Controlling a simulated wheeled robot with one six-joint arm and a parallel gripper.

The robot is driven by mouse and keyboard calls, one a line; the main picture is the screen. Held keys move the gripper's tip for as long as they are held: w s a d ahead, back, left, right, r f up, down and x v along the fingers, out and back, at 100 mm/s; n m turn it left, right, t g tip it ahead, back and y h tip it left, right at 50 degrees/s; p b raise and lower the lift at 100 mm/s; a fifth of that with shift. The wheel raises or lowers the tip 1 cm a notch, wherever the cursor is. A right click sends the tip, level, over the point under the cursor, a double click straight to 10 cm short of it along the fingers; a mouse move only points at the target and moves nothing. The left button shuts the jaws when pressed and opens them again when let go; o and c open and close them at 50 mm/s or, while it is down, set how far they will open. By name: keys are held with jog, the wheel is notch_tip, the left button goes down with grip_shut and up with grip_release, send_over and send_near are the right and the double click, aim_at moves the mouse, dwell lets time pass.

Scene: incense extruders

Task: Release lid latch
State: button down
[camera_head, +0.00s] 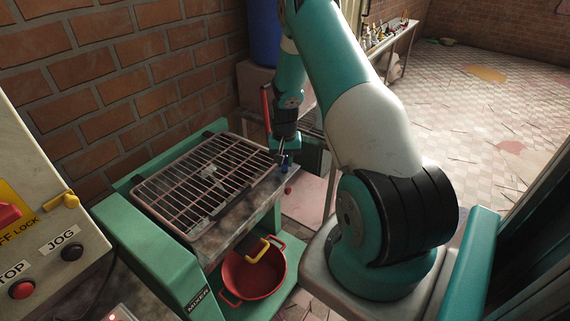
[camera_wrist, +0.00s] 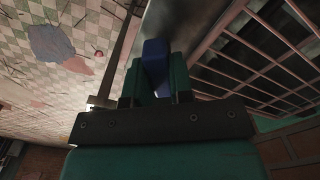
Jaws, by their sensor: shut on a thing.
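The lid is a barred metal grille (camera_head: 205,178) lying flat over the top of the green mixer (camera_head: 160,262). Its bars also show at the right in the wrist view (camera_wrist: 268,62). My gripper (camera_head: 282,160) is at the right end of the lid, at the mixer's edge. In the wrist view my gripper (camera_wrist: 157,92) is shut on a small blue part (camera_wrist: 155,58), which looks like the latch. A little of the blue part (camera_head: 284,168) shows below the fingers in the head view. Whether the latch is fastened cannot be told.
A control panel with STOP and JOG buttons (camera_head: 72,252) is at the left. A brick wall (camera_head: 110,75) stands behind. The tiled floor (camera_head: 480,100) at the right is mostly open.

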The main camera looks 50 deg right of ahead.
aim_at(285, 159)
jog(key=m+b, duration=0.1)
jog(key=m, duration=0.2)
jog(key=shift+m, duration=0.3)
jog(key=shift+m+b, duration=0.65)
jog(key=shift+m, duration=1.05)
jog(key=c, duration=1)
grip_release()
notch_tip(285, 159, up, 18)
jog(key=b, duration=0.2)
jog(key=shift+f+b, duration=0.25)
jog(key=shift+b, duration=0.1)
